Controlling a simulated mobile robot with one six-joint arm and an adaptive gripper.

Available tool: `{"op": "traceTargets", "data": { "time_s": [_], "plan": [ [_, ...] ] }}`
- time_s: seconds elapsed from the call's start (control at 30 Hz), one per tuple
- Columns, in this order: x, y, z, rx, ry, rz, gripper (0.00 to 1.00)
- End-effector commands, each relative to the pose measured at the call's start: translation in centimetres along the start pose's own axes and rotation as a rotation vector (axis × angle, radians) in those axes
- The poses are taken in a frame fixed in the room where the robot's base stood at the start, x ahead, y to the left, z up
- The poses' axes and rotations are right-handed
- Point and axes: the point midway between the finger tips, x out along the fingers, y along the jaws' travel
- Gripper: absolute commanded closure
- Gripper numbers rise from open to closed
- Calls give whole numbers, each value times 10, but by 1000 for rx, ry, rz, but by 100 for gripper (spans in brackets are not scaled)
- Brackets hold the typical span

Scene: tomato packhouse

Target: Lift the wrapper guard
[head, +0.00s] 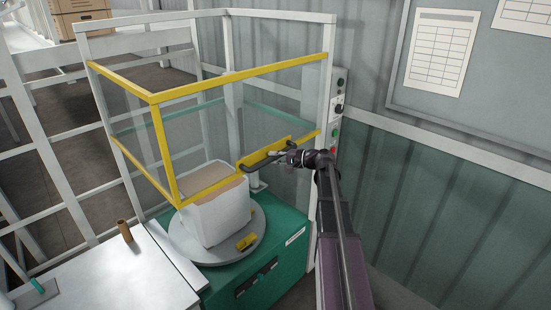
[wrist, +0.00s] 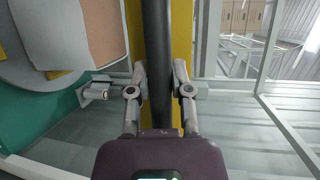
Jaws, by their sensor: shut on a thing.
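The wrapper guard (head: 240,74) is a yellow-framed clear panel box inside a white frame. Its lower yellow edge stands at about the height of the upper part of the wrapped load. A dark bar handle (head: 258,163) is fixed to a yellow plate on its front lower edge. My gripper (head: 293,158) is at the right part of this handle. In the wrist view my gripper (wrist: 161,88) has its fingers on both sides of the dark handle bar (wrist: 156,40), shut on it. The yellow plate (wrist: 181,60) lies behind the bar.
A white-wrapped load (head: 218,218) stands on the grey turntable (head: 185,245) over a green base (head: 285,262). A control box (head: 337,110) with buttons is on the right post. A white table (head: 120,275) with a brown tube (head: 124,231) is at lower left.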

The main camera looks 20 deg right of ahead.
Motion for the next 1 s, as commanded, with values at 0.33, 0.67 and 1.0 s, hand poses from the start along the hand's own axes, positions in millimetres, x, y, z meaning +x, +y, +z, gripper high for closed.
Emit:
{"op": "traceTargets", "data": {
  "time_s": [0.33,0.67,1.0],
  "plan": [
    [-5,-30,2,1,0,-2,100],
    [-5,-31,2,1,0,-1,100],
    [-6,-30,2,0,0,-1,38]
  ]
}}
